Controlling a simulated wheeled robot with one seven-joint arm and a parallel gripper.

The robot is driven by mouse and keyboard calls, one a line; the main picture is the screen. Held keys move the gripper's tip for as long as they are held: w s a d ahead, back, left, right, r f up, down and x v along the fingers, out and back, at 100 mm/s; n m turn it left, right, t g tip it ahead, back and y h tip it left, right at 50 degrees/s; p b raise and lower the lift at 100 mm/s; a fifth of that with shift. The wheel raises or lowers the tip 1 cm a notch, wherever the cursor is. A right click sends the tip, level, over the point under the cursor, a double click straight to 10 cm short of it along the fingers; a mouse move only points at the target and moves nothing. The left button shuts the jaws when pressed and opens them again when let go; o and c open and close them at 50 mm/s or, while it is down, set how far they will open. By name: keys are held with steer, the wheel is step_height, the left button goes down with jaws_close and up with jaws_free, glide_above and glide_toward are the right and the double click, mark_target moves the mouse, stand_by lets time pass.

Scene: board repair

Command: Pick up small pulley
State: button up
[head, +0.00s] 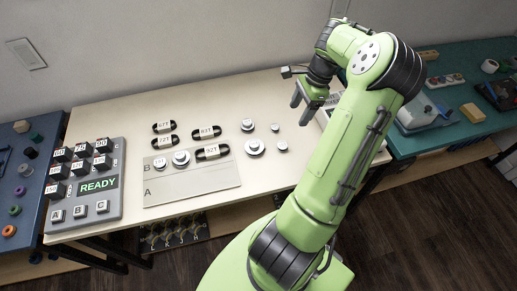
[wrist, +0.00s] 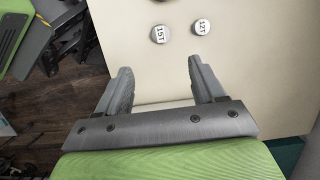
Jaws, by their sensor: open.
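Several round silver pulleys stand on the cream table. In the head view, two small pulleys, an upper one (head: 275,127) and a lower one (head: 282,146), stand left of my gripper (head: 302,108). A mid-sized pulley (head: 248,125) and a large pulley (head: 254,148) stand further left. The wrist view shows a small pulley marked 12T (wrist: 203,27) and another marked 15T (wrist: 160,34), both beyond the fingertips. My gripper (wrist: 159,68) is open and empty, raised above the table and apart from the pulleys. Which head-view pulley bears which label is too small to read.
A grey board (head: 190,190) holds two pulleys and a belt at its upper edge. More black belts (head: 163,127) lie behind it. A button panel (head: 84,180) reading READY stands at left. A white tray (head: 327,116) lies partly behind my arm. Bare table surrounds the small pulleys.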

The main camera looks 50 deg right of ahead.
mark_target(283, 145)
steer(key=b+x, duration=0.5)
steer(key=x, duration=1)
steer(key=shift+d+f, duration=0.1)
steer(key=shift+f, duration=0.25)
steer(key=shift+r, duration=0.1)
steer(key=shift+c, duration=0.3)
steer(key=c, duration=1.1)
